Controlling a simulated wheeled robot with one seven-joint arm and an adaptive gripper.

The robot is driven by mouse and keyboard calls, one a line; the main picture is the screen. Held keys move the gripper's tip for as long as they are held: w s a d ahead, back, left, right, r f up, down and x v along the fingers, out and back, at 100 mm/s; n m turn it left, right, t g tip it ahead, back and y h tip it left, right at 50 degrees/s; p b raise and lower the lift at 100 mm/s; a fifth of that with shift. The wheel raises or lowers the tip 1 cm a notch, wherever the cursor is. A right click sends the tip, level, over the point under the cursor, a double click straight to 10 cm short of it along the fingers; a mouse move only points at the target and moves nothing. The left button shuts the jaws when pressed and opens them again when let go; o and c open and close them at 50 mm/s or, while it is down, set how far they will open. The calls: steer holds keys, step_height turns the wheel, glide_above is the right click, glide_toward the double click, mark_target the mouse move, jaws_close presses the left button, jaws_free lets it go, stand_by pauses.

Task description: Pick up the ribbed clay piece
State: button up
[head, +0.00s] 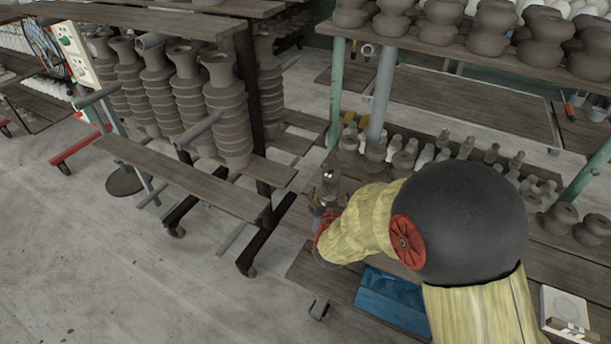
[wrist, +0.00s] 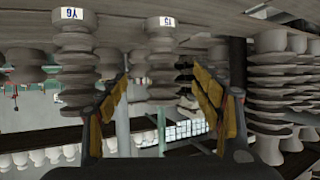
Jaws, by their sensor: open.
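Several ribbed clay pieces show upside down in the wrist view. One with a white tag, a ribbed clay piece (wrist: 161,60), stands beyond the gap between my fingers, and a darker ribbed piece (wrist: 185,72) is beside it. Another tagged ribbed piece (wrist: 75,60) is to the left. I cannot tell which one the task means. My gripper (wrist: 158,88) is open, its yellow-padded fingers apart with nothing visibly held. In the head view my gripper (head: 327,186) is beside the lower shelf, partly hidden by my arm.
Tall ribbed clay stacks (head: 222,110) stand on the rack at left. Small clay pieces (head: 400,155) crowd the lower shelf at right, with larger pots (head: 490,30) above. A green post (head: 337,90) rises near my gripper. A blue bin (head: 392,297) is below my arm.

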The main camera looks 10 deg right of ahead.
mark_target(330, 190)
steer(key=shift+w+f, duration=0.3)
steer(key=shift+w, duration=0.4)
steer(key=shift+b+x, duration=0.5)
steer(key=shift+x, duration=0.4)
steer(key=w, duration=0.1)
steer(key=w+b, duration=0.1)
steer(key=w, duration=0.1)
steer(key=w+d+b, duration=0.1)
steer(key=w, duration=0.1)
steer(key=shift+f, duration=0.4)
steer(key=shift+c, duration=1)
steer(key=c, duration=1.5)
steer(key=shift+r, duration=0.15)
jaws_close()
